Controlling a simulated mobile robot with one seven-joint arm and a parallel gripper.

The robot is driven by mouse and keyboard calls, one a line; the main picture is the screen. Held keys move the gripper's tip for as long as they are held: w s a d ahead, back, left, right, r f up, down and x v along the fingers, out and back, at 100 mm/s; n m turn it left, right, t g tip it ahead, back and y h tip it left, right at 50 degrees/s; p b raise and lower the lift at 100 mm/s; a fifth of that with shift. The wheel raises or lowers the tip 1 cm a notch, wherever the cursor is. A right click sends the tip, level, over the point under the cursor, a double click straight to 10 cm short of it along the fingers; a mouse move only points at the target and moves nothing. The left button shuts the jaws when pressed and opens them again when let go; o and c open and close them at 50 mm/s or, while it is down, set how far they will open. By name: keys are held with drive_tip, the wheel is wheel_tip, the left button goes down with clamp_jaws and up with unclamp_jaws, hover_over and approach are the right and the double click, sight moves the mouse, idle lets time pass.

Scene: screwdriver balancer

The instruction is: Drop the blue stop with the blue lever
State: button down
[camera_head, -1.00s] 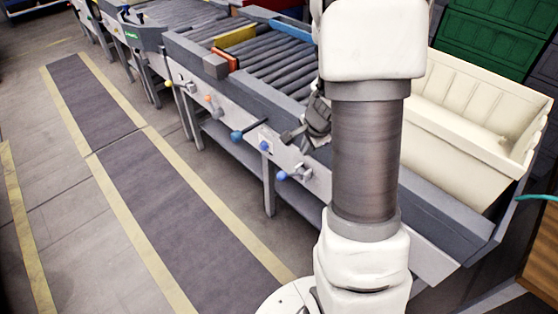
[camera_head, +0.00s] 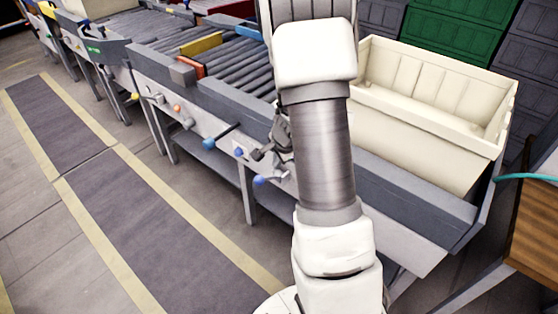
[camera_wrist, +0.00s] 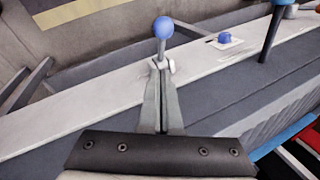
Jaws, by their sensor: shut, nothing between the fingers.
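The blue lever, with its round blue knob (camera_wrist: 163,27) on a grey stem, stands out from the light side rail in the wrist view. It also shows in the head view (camera_head: 260,181). My gripper (camera_wrist: 160,70) is shut and empty. Its fingertips are close to the base of the lever's stem, with the knob just beyond them; I cannot tell whether they touch. In the head view my gripper (camera_head: 264,154) is above the blue knob, partly hidden by my arm. The blue stop (camera_head: 248,33) is a blue bar across the rollers at the back.
Orange (camera_head: 177,108) and yellow (camera_head: 135,96) knobs are further along the rail. A cream bin (camera_head: 430,105) stands at the conveyor's end. The floor in front is clear.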

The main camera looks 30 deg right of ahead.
sight(265, 179)
drive_tip(key=shift+w+a+f+b, duration=0.3)
drive_tip(key=shift+a+f, duration=0.15)
drive_tip(key=shift+f, duration=0.3)
drive_tip(key=shift+w+a+f+b, duration=0.2)
drive_tip(key=shift+a+f, duration=0.25)
drive_tip(key=shift+f, duration=0.3)
drive_tip(key=shift+w+a+f+b, duration=0.2)
drive_tip(key=shift+w+a+f, duration=0.2)
drive_tip(key=shift+f, duration=0.35)
drive_tip(key=shift+a+f, duration=0.15)
